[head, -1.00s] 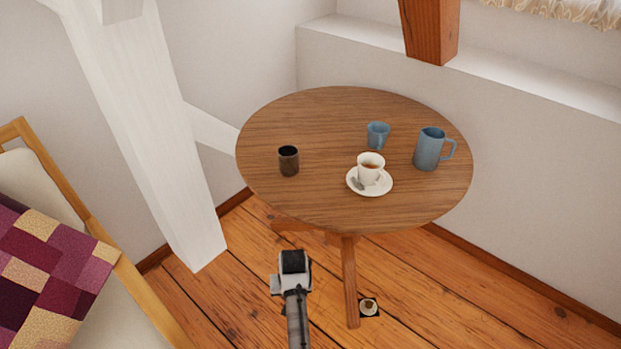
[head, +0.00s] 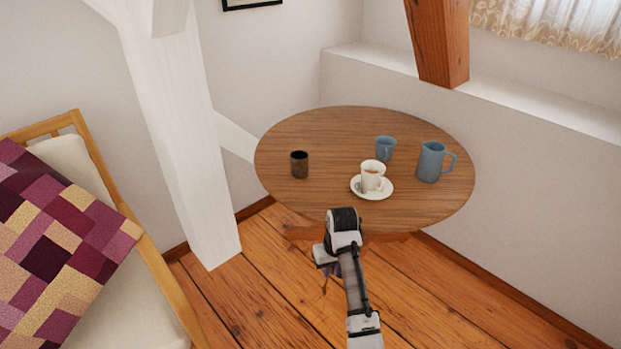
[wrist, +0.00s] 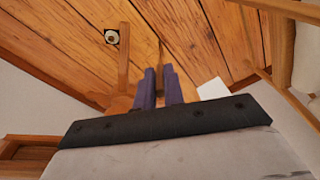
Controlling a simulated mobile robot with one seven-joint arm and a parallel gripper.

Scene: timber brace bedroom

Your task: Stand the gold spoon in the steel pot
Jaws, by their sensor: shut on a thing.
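My gripper (head: 332,269) hangs in front of the table's near edge, below the tabletop in the head view. Its purple fingers (wrist: 160,86) point away over the floor in the wrist view, close together. They are shut on a thin thing, taken to be the gold spoon, which hardly shows against the wood. I cannot make out a steel pot in either view. A dark brown cup (head: 299,165) stands upright at the left of the table.
The round wooden table (head: 325,135) also holds a white cup (head: 372,176) on a saucer (head: 371,193), a blue mug (head: 385,148) and a blue pitcher (head: 431,162). A white timber brace (head: 190,150) and a cushioned chair (head: 140,310) stand left.

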